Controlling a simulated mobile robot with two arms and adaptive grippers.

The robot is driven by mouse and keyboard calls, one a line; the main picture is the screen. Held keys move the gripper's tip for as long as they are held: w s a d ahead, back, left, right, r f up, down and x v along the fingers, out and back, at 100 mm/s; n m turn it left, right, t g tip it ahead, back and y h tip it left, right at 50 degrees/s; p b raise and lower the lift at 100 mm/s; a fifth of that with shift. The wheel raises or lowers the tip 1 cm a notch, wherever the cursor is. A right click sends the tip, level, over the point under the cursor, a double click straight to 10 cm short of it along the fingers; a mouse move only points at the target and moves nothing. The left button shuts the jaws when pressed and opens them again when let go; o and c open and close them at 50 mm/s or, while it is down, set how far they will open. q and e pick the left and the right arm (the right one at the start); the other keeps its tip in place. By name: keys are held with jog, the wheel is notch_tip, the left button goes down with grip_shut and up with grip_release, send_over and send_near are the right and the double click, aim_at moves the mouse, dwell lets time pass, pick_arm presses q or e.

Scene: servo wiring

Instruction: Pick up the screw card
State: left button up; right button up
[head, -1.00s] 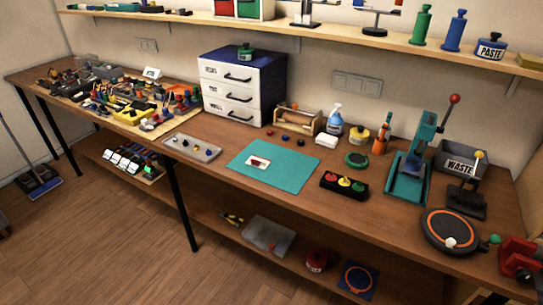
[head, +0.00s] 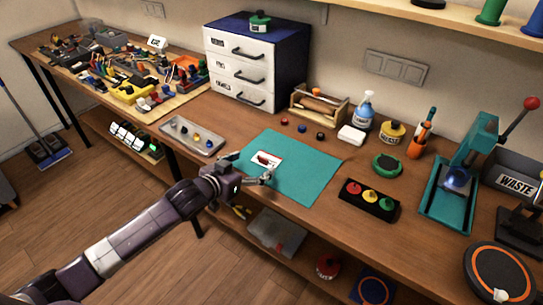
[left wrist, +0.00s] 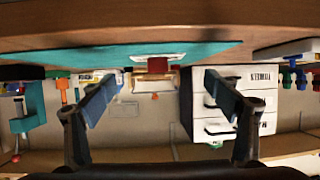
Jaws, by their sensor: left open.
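The screw card (head: 267,161) is a small white card with a dark red part, lying on the teal mat (head: 310,172) near its left part. In the left wrist view, which looks upside down, the card (left wrist: 158,61) shows at the top centre, between and beyond the fingers. My left gripper (head: 250,168) is at the front-left edge of the mat, just in front of the card. Its fingers (left wrist: 160,83) are spread wide with nothing between them. My right gripper is not in view.
A grey tray (head: 177,139) with small parts is left of the mat. A black box with coloured buttons (head: 369,200) stands to its right. Behind are several small discs, a wooden box (head: 318,106) and a drawer cabinet (head: 238,70). The mat around the card is clear.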

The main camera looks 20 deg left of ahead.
aim_at(262, 160)
pick_arm(q)
jog(key=shift+d+p+x, duration=0.2)
jog(key=shift+p+x, duration=0.35)
jog(key=shift+x, duration=2.25)
jog(key=c, duration=1)
